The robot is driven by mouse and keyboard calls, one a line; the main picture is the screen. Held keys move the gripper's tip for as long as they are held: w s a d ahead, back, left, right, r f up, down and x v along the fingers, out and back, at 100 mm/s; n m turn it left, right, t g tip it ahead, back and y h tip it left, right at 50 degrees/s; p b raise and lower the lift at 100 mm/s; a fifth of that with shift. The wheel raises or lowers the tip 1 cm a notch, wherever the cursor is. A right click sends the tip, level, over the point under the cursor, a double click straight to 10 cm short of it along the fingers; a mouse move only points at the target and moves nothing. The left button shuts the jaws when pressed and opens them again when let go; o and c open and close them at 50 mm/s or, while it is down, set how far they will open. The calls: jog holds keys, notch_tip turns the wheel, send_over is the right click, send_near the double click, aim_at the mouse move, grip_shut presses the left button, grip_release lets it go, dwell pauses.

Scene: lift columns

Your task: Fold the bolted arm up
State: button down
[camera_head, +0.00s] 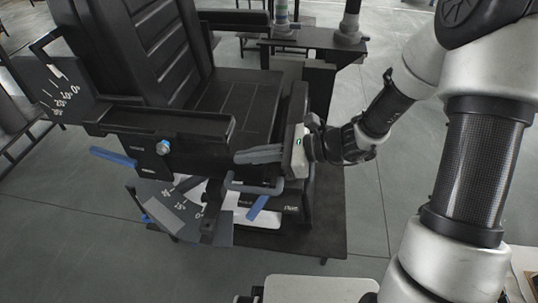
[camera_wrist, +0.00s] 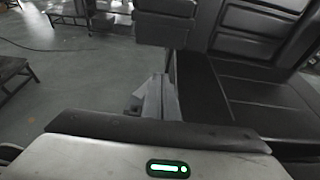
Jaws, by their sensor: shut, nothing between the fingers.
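A black reclining chair fills the left and middle of the head view. Its near arm (camera_head: 165,124) lies roughly level beside the seat (camera_head: 235,100), with a bright bolt head (camera_head: 163,147) on its side bracket. My gripper (camera_head: 238,157) is at the chair's near side, right of the bolt and just below the seat edge. Its fingers are shut, point left and hold nothing. In the wrist view the closed fingers (camera_wrist: 160,95) show beside the dark seat (camera_wrist: 262,95). I cannot tell there whether they touch the chair. The bolt is not identifiable in the wrist view.
A grey-blue loop handle (camera_head: 255,186) and blue levers (camera_head: 113,157) stick out low on the chair. Angle-marked plates (camera_head: 182,212) stand at its side. The far arm (camera_head: 235,19) is level. A dark stand (camera_head: 318,75) is behind. Open floor (camera_head: 70,225) lies front left.

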jog(key=shift+a+r, duration=0.2)
jog(key=shift+r, duration=1.75)
jog(key=shift+p, duration=0.3)
